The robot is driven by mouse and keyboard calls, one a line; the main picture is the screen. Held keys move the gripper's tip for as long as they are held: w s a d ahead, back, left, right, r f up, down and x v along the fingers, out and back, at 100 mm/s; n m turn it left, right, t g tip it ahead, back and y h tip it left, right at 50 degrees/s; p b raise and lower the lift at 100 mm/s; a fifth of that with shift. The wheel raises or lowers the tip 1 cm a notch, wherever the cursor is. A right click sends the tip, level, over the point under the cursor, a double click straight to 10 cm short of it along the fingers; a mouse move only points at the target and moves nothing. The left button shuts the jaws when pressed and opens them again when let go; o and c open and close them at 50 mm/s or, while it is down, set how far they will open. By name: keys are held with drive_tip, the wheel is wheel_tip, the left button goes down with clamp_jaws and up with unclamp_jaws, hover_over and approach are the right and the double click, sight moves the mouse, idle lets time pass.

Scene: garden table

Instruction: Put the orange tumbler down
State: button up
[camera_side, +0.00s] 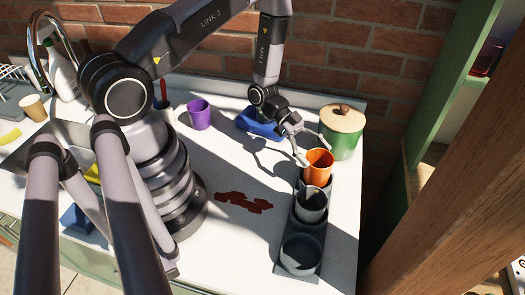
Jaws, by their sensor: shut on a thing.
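The orange tumbler (319,166) is upright at the far end of a dark grey holder (282,266). My gripper (314,153) reaches in from the upper left, with its fingers at the tumbler's rim, and is shut on it. The tumbler's lower part is hidden by the holder and the cup in front, so I cannot tell whether its base touches the bottom. A dark grey cup (311,204) stands in the middle place of the holder. The near round place (300,253) looks empty.
A green pot with a wooden lid (342,134) stands close behind the tumbler. A blue object (260,124) lies behind my gripper, and a purple cup (199,114) stands farther left. A dark red stain (243,203) marks the white counter (235,250), which is otherwise clear there.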

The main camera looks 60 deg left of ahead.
drive_tip(key=shift+f, duration=0.9)
drive_tip(key=shift+f, duration=0.15)
drive_tip(key=o, duration=1.1)
drive_tip(key=shift+o, duration=0.2)
drive_tip(key=shift+a+r, duration=0.2)
drive_tip(key=shift+r, duration=0.05)
drive_tip(key=v, duration=0.7)
drive_tip(key=shift+s, duration=0.1)
